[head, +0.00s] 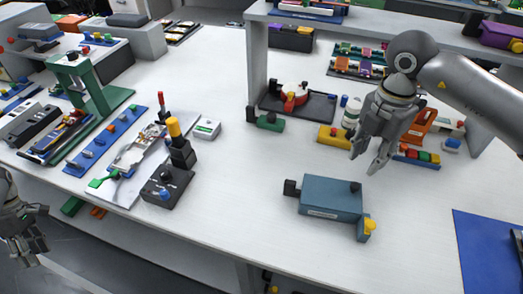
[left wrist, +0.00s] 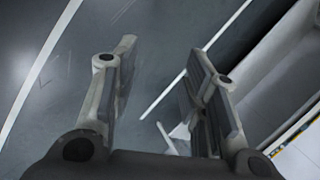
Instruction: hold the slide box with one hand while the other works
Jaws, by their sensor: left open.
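A blue-grey box (head: 332,197), which I take to be the slide box, lies on the white table at the front right of the head view. It has a black knob on top, a black block at its left end and a yellow-topped block at its front right corner. My right gripper (head: 364,163) hangs above and behind the box, fingers pointing down, open, empty and apart from it. My left gripper (head: 28,252) is at the far left, beyond the table's front edge and away from the box. In the left wrist view its fingers (left wrist: 160,85) are spread, with only floor between them.
A black block with a yellow-topped post (head: 180,150) and a blue strip (head: 108,140) stand left on the table (head: 235,200). A shelf with small parts stands behind. A blue mat (head: 490,250) lies at right.

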